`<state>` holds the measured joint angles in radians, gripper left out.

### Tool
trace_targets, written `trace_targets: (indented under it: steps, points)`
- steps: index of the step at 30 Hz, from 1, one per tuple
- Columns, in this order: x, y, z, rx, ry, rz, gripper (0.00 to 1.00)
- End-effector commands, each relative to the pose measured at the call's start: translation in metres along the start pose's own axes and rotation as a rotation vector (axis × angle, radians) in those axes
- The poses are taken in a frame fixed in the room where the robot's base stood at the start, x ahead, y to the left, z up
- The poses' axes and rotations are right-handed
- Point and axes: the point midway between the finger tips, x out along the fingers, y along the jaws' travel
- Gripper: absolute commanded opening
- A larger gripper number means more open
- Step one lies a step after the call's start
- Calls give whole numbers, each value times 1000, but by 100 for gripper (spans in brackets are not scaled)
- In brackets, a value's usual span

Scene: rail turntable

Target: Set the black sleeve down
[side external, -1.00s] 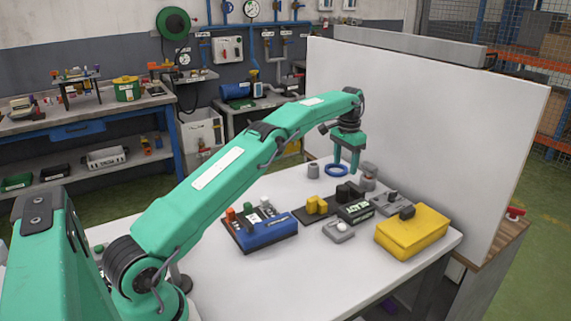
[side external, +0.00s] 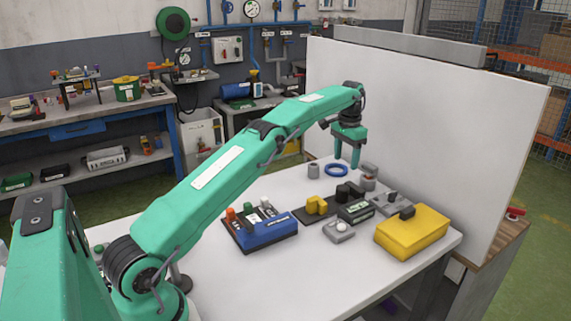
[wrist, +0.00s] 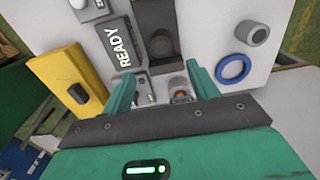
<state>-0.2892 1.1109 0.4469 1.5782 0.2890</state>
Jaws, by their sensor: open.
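A black upright piece (side external: 344,191), which I take to be the black sleeve, stands at the far end of a dark plate (side external: 312,215) beside a yellow block (side external: 316,205). It also looks like the dark shape (wrist: 160,46) in the wrist view; its exact form is hard to make out. My gripper (side external: 347,161) hangs above the table behind this piece. In the wrist view my gripper (wrist: 158,75) is open. A grey cylinder with an orange part (wrist: 178,88) shows between the fingers, not visibly gripped.
A blue ring (side external: 336,170) and a grey cylinder (side external: 313,171) lie at the back. A white panel (side external: 430,135) closes the right side. The front table is clear.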

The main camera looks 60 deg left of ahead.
Motion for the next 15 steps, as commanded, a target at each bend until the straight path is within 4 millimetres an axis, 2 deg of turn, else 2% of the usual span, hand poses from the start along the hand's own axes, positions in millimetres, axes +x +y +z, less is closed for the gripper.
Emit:
trace_targets:
  steps: [8, 15]
  points:
    - [-43, 19, 9, 1, 39, -11, 60]
    - [-91, 44, 32, 1, 89, -21, 60]
